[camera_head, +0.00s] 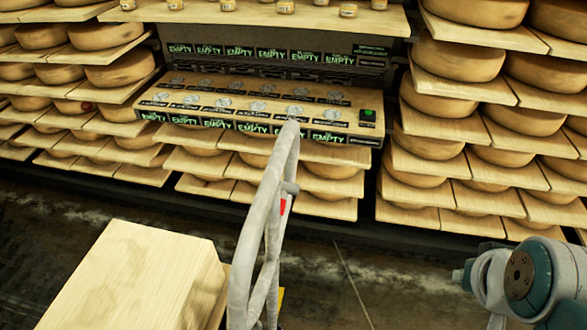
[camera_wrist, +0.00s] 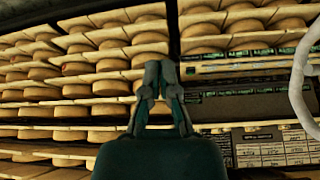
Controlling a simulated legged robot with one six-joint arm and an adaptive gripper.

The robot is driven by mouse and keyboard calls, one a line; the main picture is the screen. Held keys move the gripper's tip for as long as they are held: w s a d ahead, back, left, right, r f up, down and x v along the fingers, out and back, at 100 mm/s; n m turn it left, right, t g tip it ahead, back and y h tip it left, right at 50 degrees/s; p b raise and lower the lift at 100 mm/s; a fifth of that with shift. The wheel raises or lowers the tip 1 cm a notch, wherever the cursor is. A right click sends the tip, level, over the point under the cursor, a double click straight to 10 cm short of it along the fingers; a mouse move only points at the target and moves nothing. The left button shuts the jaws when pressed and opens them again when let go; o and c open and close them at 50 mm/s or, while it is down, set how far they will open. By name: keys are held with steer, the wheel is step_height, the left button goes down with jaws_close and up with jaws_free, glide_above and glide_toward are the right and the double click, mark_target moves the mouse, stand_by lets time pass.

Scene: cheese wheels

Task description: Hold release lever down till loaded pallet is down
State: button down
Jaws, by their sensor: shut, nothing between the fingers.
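A pale grey tubular handle (camera_head: 262,215) rises in the middle of the head view, its top end in front of the display shelf. A small red piece (camera_head: 283,207) sits on it, possibly the release lever. Wooden boards or a wooden block (camera_head: 125,275) lie to the left of the handle, perhaps the pallet's load; the pallet itself is not clearly visible. My gripper (camera_wrist: 161,75) is shut and empty in the wrist view, pointing toward the shelves. A curved grey tube (camera_wrist: 300,85), probably the handle, stands to its right, apart from it. The lever is not visible there.
Racks of cheese wheels (camera_head: 465,60) on wooden boards fill the back and right. A sloped display shelf (camera_head: 255,108) with "EMPTY" labels stands between them. Bare dark floor (camera_head: 370,275) shows right of the handle. A small green-lit box (camera_head: 368,115) sits at the shelf's right end.

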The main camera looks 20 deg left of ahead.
steer(key=w+a+r+n+g+y, duration=0.1)
steer(key=w+a+r+n+y, duration=0.2)
steer(key=a+n, duration=0.3)
steer(key=w+a+r+n+g+y, duration=0.2)
steer(key=w+a+n+y, duration=0.1)
steer(key=a+n, duration=0.4)
steer(key=w+a+r+n+g+y, duration=0.2)
steer(key=w+a+r+n+y, duration=0.1)
steer(key=w+a+n, duration=0.2)
steer(key=a+n, duration=0.2)
steer(key=a, duration=0.2)
steer(key=shift+a+r+y, duration=0.25)
steer(key=shift+r+y, duration=0.05)
steer(key=shift+y, duration=0.1)
steer(key=shift+f, duration=0.1)
glide_above(290, 187)
steer(key=s, duration=0.1)
step_height(290, 187, down, 6)
steer(key=f, duration=0.2)
steer(key=shift+w+f, duration=0.25)
steer(key=shift+f, duration=0.15)
steer(key=shift+w+f, duration=0.2)
steer(key=shift+f, duration=0.55)
